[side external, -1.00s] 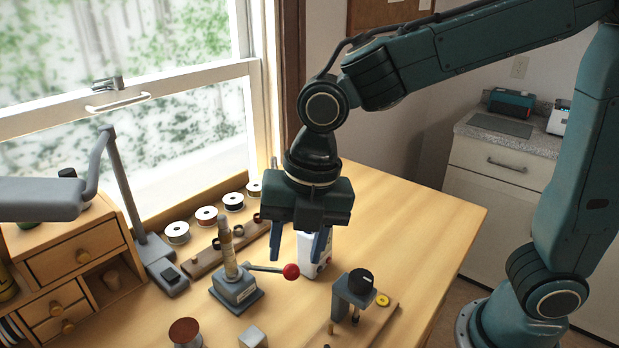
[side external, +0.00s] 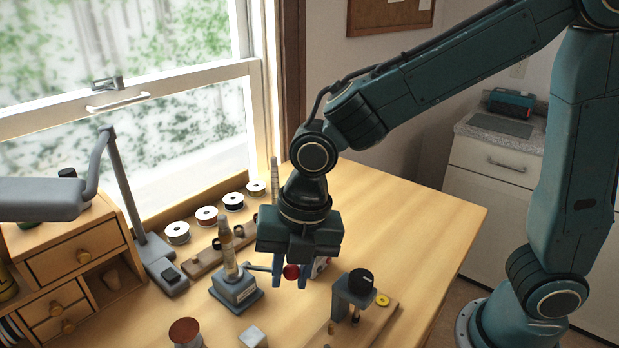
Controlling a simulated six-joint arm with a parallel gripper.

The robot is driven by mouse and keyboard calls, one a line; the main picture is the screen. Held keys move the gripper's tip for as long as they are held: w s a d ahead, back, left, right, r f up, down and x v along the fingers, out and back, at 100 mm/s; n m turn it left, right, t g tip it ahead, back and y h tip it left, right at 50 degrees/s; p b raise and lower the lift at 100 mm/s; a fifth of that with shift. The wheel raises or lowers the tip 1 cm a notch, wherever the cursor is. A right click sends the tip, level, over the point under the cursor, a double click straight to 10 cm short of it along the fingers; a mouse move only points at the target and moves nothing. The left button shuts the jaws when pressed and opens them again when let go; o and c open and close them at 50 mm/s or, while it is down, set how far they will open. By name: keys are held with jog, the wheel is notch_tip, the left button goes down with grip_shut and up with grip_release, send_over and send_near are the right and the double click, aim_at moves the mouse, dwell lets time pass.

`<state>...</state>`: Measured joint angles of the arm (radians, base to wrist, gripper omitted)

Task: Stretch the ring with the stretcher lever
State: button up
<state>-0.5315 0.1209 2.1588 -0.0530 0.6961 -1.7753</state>
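The ring stretcher (side external: 238,291) stands on the bench, a grey block with an upright tapered mandrel (side external: 227,245). A lighter band shows on the mandrel; I cannot tell whether it is the ring. The stretcher's lever (side external: 258,268) sticks out to the right and ends in a red ball knob (side external: 291,271). My gripper (side external: 290,278) points down at the lever's end. Its blue fingers stand on either side of the red knob and appear closed against it. The lever looks roughly level. The gripper hides part of the white box behind.
A device with a black knob (side external: 360,281) stands on a wooden board just right of my gripper. A steel block (side external: 252,337) and a round brown-topped item (side external: 186,332) are in front. Spools (side external: 233,201) line the window side. The bench's right side is clear.

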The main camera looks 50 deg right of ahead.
jog(key=shift+d, duration=0.1)
grip_shut()
jog(key=shift+w+r+g, duration=0.85)
jog(key=shift+r+g, duration=0.25)
jog(key=shift+g, duration=0.2)
jog(key=shift+w+r, duration=1.1)
jog(key=shift+w, duration=0.15)
jog(key=o, duration=0.7)
grip_release()
jog(key=shift+d, duration=0.1)
jog(key=shift+o, duration=0.5)
jog(key=shift+r, duration=0.1)
